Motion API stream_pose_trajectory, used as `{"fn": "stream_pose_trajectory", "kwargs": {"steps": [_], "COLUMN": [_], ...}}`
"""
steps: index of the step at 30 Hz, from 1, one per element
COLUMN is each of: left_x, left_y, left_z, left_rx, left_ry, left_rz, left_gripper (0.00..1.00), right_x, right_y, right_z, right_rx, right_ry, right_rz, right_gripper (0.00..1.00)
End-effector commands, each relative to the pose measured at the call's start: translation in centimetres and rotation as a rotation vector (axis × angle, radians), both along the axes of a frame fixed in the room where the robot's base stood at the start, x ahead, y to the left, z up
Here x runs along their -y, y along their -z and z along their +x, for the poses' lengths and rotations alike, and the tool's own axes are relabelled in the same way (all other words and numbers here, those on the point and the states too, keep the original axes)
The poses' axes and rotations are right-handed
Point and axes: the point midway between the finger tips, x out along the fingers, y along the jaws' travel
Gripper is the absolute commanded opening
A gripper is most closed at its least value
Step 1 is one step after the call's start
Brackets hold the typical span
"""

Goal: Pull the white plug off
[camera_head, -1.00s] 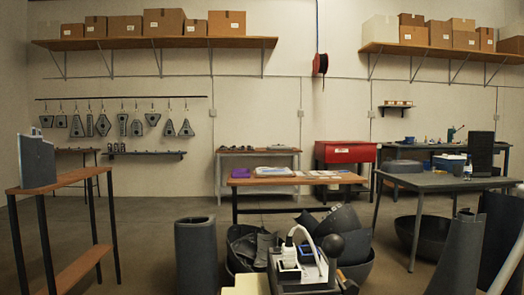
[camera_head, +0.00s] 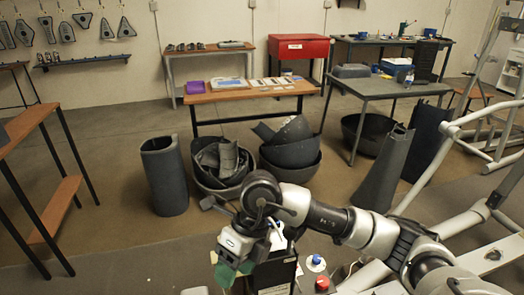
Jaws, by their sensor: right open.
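My right arm reaches in from the lower right across the front of the view. Its gripper (camera_head: 235,270), with green finger pads, is open and points down at the bottom centre. A white piece (camera_head: 278,237), which looks like the white plug, shows just right of the gripper, above a dark box (camera_head: 277,272). The arm and gripper hide part of it, so I cannot tell how it sits. No contact between the gripper and it can be made out. My left gripper is not in view.
A white-and-blue round part (camera_head: 316,262) and a red button (camera_head: 322,284) are right of the dark box. Dark bins (camera_head: 290,153) with scrap and a grey upright shell (camera_head: 164,176) stand beyond. A wooden table (camera_head: 250,93) and a grey table (camera_head: 390,88) stand further back.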

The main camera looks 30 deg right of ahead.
Motion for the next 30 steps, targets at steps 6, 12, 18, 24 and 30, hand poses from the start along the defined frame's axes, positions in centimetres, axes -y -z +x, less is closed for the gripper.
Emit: {"fn": "stream_pose_trajectory", "kwargs": {"steps": [6, 12, 18, 24, 30], "left_x": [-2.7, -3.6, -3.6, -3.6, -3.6], "left_y": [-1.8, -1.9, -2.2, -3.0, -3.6], "left_z": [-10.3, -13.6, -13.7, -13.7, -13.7], "left_rx": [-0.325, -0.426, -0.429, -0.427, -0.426], "left_ry": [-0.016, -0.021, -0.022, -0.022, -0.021], "left_rz": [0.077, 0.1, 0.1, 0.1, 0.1], "left_gripper": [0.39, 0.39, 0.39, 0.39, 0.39], "right_x": [7.4, 9.8, 9.9, 9.8, 9.6], "right_y": [-8.3, -9.9, -7.7, -4.1, -1.0], "right_z": [5.5, 7.0, 7.3, 7.7, 8.3], "right_rx": [0.178, 0.23, 0.228, 0.228, 0.229], "right_ry": [0.226, 0.307, 0.311, 0.308, 0.308], "right_rz": [-0.317, -0.411, -0.414, -0.413, -0.411], "right_gripper": [0.56, 0.56, 0.56, 0.56, 0.56]}}
